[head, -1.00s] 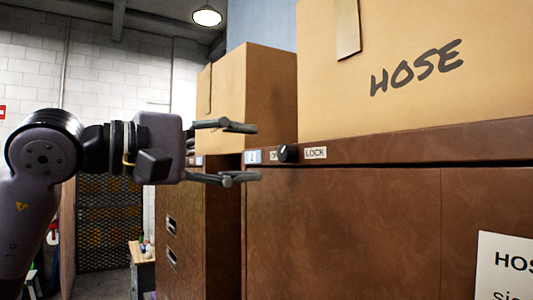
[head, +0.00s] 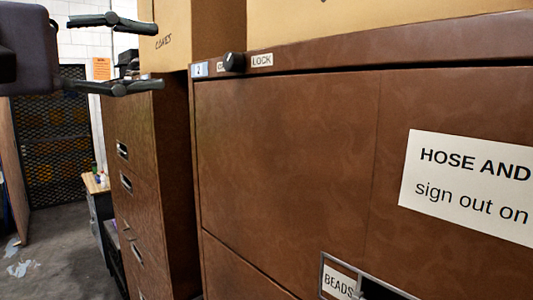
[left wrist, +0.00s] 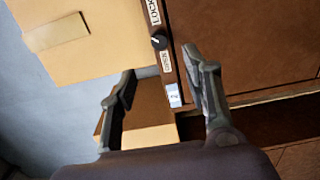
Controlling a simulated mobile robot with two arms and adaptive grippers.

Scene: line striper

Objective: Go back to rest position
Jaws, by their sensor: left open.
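My left gripper (head: 136,55) is at the upper left of the head view. Its two fingers are spread apart with nothing between them. In the left wrist view the left gripper (left wrist: 164,85) is also open and empty, in front of the cabinet edge and the black lock knob (left wrist: 159,41). In the head view the knob (head: 234,62) sits on the top rail of the brown cabinet (head: 285,150), to the right of the fingertips and apart from them. My right gripper is not in view.
Cardboard boxes (head: 215,30) stand on the cabinets. A second drawer cabinet (head: 150,170) is further back on the left. A paper sign (head: 470,185) is on the near cabinet front, above a drawer label "BEADS" (head: 339,283). Grey floor (head: 60,260) is open at the lower left.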

